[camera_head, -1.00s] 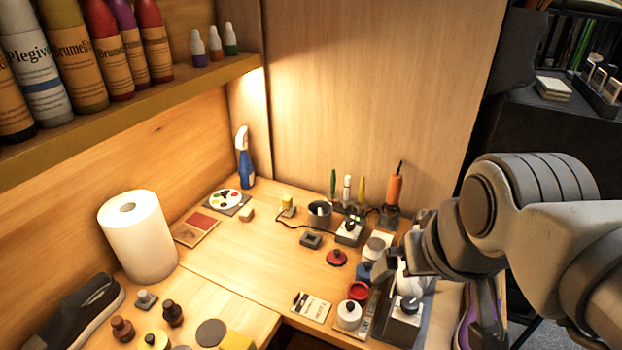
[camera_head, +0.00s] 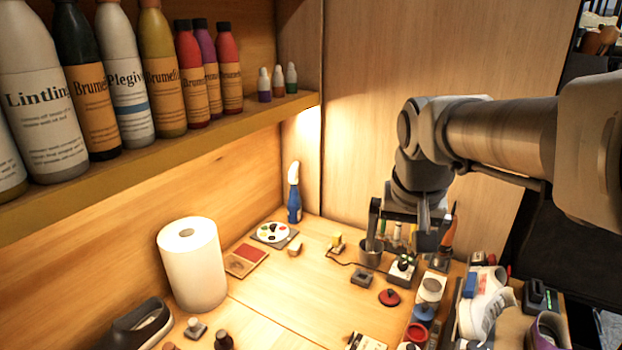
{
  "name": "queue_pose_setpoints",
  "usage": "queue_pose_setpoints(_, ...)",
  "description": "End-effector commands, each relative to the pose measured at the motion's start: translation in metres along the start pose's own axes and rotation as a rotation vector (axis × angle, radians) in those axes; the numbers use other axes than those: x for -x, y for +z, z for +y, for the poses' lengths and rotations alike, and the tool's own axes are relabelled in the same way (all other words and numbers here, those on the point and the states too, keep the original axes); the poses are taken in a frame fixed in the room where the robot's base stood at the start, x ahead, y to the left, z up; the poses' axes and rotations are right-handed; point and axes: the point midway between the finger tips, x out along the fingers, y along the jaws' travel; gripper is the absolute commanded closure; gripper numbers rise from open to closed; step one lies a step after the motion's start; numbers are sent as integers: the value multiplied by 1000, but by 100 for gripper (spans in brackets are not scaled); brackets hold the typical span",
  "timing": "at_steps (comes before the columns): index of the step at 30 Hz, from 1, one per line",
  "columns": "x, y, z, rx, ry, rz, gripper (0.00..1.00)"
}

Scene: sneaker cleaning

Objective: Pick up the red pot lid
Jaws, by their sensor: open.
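The red pot lid (camera_head: 389,298) is a small dark-red disc with a knob on top, lying flat on the wooden tabletop (camera_head: 285,306). An open red pot (camera_head: 416,334) stands nearer, to its lower right, partly cut off by the frame edge. My gripper (camera_head: 408,244) is open, fingers pointing down, and appears empty. It shows above the lid in the picture, in front of the pens at the back, and is apart from the lid.
A grey block (camera_head: 362,277) lies left of the lid and a white-topped box (camera_head: 402,271) behind it. A blue-lidded pot (camera_head: 423,315) and a white sneaker (camera_head: 485,303) crowd the right. A paper roll (camera_head: 193,266) stands left; the tabletop between is mostly clear.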

Motion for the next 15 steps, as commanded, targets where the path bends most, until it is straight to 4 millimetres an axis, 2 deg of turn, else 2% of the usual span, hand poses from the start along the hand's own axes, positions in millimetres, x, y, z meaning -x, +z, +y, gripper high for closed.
queue_pose_setpoints(1,-12,-11,0,-23,9,-16,0)
queue_pose_setpoints(6,-42,-44,-2,-102,32,-53,0)
queue_pose_setpoints(15,-111,-95,2,-249,75,-119,0)
